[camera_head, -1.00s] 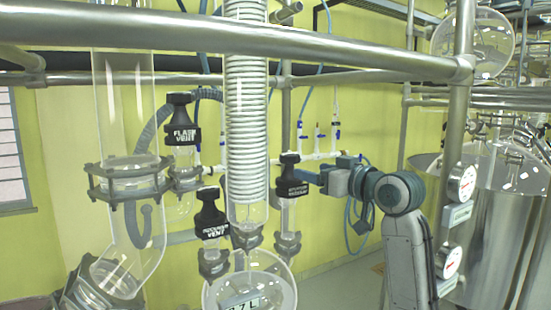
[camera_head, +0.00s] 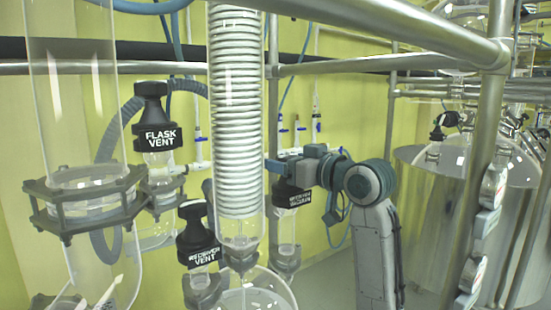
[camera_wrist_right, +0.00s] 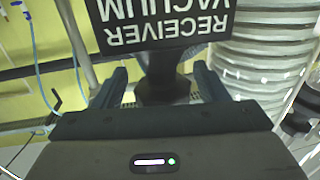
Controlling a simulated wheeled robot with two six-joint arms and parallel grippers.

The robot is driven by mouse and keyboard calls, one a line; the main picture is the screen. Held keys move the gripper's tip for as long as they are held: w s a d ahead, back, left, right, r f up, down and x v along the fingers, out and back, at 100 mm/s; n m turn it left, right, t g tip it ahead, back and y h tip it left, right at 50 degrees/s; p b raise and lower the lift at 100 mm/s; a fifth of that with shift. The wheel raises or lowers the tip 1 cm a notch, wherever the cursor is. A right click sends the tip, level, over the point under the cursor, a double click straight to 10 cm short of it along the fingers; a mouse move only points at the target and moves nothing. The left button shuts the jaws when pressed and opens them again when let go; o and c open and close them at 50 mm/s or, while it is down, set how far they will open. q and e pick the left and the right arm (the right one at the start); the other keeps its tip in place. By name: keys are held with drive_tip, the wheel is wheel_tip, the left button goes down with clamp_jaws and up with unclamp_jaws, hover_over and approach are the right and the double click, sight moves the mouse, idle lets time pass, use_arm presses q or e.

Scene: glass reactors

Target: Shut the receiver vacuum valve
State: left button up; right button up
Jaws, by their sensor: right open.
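The receiver vacuum valve (camera_head: 290,197) is a black handle with a white-lettered label, on a glass fitting right of the coiled glass column. In the wrist view its label (camera_wrist_right: 160,22) appears upside down at the top, with a dark stem and knob below it. My right gripper (camera_head: 276,168) reaches in from the right at the valve's top and hides part of it. In the wrist view the right gripper (camera_wrist_right: 163,82) is open, with one finger on each side of the dark knob. Contact cannot be told. My left gripper is not in view.
The receiver vent valve (camera_head: 198,240) and flask vent valve (camera_head: 157,120) stand to the left. The coiled glass column (camera_head: 237,110) is close beside my right gripper. A steel rail (camera_head: 400,22) crosses in front above, and a steel vessel (camera_head: 450,190) stands at right.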

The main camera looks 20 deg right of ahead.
drive_tip(key=shift+s+d+r, duration=0.15)
drive_tip(key=shift+s+r, duration=0.15)
drive_tip(key=shift+s, duration=0.45)
drive_tip(key=c, duration=0.7)
drive_tip(key=shift+w+d, duration=0.1)
drive_tip(key=c, duration=0.3)
drive_tip(key=shift+m+h, duration=0.3)
drive_tip(key=shift+h, duration=0.2)
drive_tip(key=m+h, duration=0.1)
drive_tip(key=m+t+h, duration=0.1)
drive_tip(key=h, duration=0.1)
drive_tip(key=shift+a+t, duration=0.2)
drive_tip(key=shift+t, duration=0.1)
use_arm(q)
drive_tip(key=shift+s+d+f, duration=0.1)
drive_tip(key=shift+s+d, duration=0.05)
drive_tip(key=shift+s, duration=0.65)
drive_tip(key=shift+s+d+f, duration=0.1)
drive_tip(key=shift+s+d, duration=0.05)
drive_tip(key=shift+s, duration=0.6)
use_arm(e)
drive_tip(key=shift+m+t+h, duration=0.3)
drive_tip(key=shift+m+h, duration=1.4)
drive_tip(key=shift+h, duration=0.9)
drive_tip(key=shift+h, duration=0.3)
